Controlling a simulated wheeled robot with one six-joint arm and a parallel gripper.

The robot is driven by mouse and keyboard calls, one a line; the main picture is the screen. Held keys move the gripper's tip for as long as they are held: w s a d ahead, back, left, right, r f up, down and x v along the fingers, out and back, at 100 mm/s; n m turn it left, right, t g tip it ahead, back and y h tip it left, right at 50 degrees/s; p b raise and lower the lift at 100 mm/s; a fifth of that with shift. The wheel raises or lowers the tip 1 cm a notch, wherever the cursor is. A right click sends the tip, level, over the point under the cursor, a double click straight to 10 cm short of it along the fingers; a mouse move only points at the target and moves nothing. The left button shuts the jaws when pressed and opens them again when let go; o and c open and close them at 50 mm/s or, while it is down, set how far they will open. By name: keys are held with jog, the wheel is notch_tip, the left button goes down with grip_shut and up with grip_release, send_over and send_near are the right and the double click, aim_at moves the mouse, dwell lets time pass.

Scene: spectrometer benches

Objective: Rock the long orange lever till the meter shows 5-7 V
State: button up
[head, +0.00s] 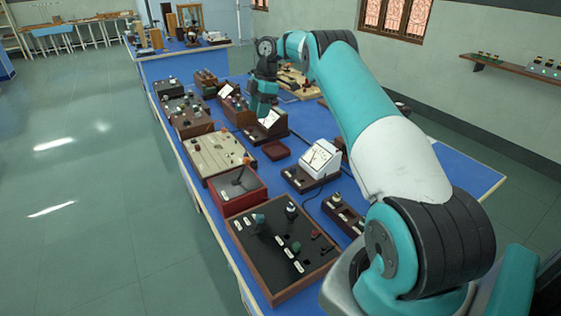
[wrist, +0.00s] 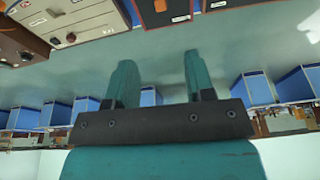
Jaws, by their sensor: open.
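A dark lever with an orange tip (head: 243,162) stands up, tilted, from a red box (head: 238,196) with a grey top, in the head view. Which lever the task means is not certain from this view. A white meter (head: 319,157) with a pale dial stands to its right; its reading is too small to make out. My gripper (head: 262,108) is farther back over the bench, behind the red box and apart from the lever. In the wrist view my gripper (wrist: 160,60) has its fingers spread with nothing between them.
The blue bench (head: 460,180) carries several panels. A large dark switch panel (head: 285,270) is in front, and a beige panel (head: 215,153) lies behind the red box. A small red-brown tray (head: 276,150) is mid-bench. The floor at left is clear.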

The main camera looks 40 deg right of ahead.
jog(key=a+m+b, duration=0.1)
jog(key=m, duration=0.3)
jog(key=m+h+b, duration=0.3)
jog(key=m+b, duration=0.2)
jog(key=m, duration=2.7)
send_over(246, 158)
jog(key=shift+n+g, duration=0.3)
jog(key=f+p, duration=0.2)
jog(key=f, duration=0.6)
jog(key=f+p, duration=0.2)
jog(key=f, duration=0.7)
jog(key=shift+w+d+p, duration=0.15)
jog(key=shift+d+p, duration=0.05)
jog(key=shift+p, duration=0.1)
